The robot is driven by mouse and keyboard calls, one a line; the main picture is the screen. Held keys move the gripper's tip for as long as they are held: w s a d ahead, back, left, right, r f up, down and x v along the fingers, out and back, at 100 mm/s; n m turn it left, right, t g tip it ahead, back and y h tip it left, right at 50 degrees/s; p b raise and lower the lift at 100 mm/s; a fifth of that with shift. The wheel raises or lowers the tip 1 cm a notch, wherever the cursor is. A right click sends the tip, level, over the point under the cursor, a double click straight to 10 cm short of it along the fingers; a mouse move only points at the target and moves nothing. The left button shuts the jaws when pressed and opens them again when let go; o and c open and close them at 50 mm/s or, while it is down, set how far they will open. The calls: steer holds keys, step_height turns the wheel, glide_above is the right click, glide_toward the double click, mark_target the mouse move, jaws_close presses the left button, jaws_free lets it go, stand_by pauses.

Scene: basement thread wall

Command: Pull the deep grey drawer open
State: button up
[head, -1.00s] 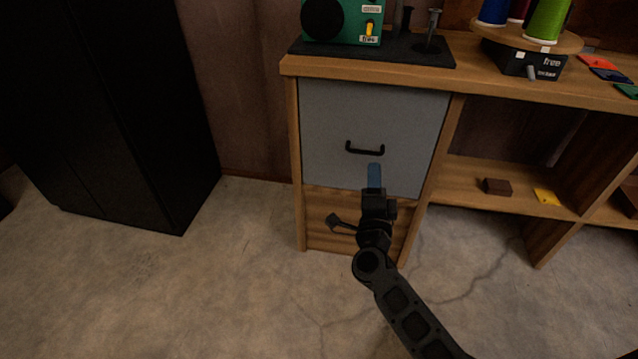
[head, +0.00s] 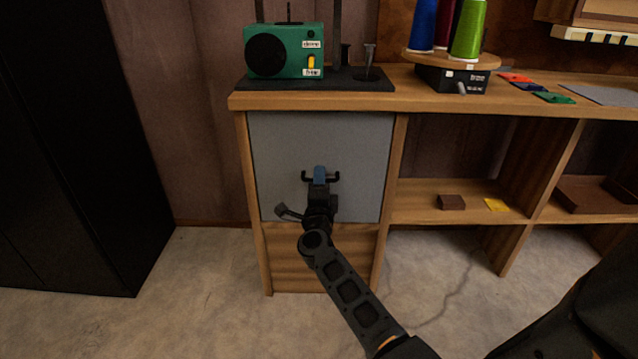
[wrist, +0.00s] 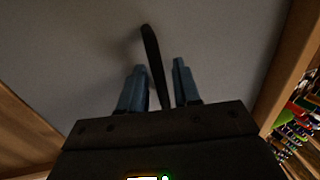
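The deep grey drawer (head: 355,150) has a flat grey front set in the left part of the wooden bench, and it looks shut. Its black bar handle (head: 335,177) is partly hidden behind my gripper (head: 319,174) in the head view. In the wrist view, the handle (wrist: 152,55) runs between the two blue fingers of my gripper (wrist: 158,82). The fingers stand apart with a gap showing on the right of the handle. The handle lies nearer the left finger; I cannot tell whether they touch.
A green box (head: 284,50) stands on a dark mat on the bench top. Thread spools (head: 468,30) stand on a round wooden stand to the right. A black cabinet (head: 75,150) is on the left. Floor before the drawer is clear.

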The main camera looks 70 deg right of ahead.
jaws_close()
stand_by(0.3)
stand_by(0.3)
